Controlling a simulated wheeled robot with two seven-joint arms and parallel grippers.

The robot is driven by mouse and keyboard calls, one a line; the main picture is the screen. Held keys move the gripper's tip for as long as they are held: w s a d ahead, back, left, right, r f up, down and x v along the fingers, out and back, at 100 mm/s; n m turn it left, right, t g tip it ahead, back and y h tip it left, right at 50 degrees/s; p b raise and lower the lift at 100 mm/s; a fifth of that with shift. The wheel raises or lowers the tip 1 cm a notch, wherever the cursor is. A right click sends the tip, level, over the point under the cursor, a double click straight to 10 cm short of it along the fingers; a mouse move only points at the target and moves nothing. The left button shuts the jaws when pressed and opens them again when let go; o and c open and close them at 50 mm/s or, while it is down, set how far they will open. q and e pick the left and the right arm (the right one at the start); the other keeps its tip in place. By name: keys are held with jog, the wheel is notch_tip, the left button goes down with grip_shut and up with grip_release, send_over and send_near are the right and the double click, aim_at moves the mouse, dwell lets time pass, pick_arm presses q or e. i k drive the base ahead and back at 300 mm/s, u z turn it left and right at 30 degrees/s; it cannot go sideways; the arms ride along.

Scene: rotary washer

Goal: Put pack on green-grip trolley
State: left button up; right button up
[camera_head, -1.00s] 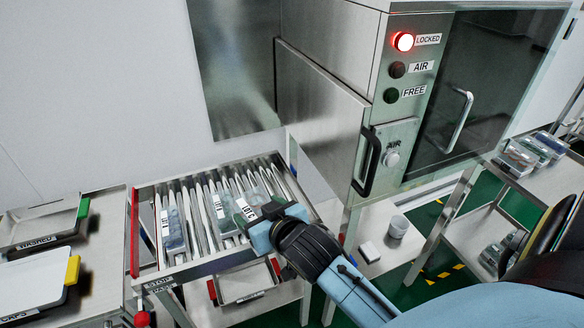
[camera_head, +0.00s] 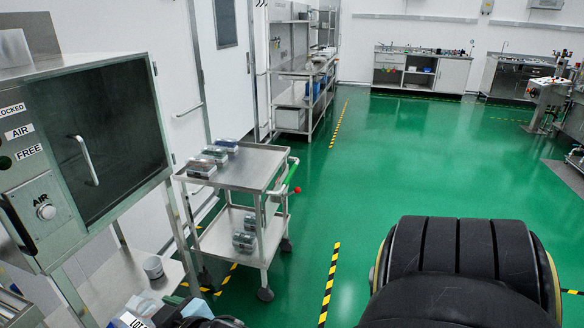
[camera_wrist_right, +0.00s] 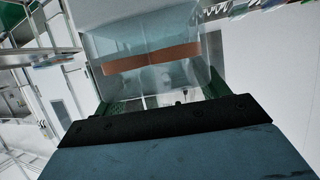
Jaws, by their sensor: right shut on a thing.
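The pack is a clear, see-through block with an orange-brown band (camera_wrist_right: 150,60), held between the fingers of my right gripper (camera_wrist_right: 155,108) in the right wrist view. In the head view the pack's white label (camera_head: 130,320) shows at the bottom edge, beside the dark parts of my right gripper (camera_head: 180,308); the rest is cut off. The trolley (camera_head: 245,168) is steel, with a green grip (camera_head: 291,172) on its right side, and stands in the centre left, apart from the gripper. My left gripper is out of view.
Several packs (camera_head: 214,156) stand at the left of the trolley's top, whose right part is bare. More packs (camera_head: 243,242) lie on its lower shelf. The washer cabinet (camera_head: 95,130) stands at left, with a cup (camera_head: 153,267) below it. Green floor at right is open.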

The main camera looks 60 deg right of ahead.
aim_at(254, 165)
jog(key=z, duration=1.6)
jog(key=i, duration=2.65)
jog(key=u, duration=0.15)
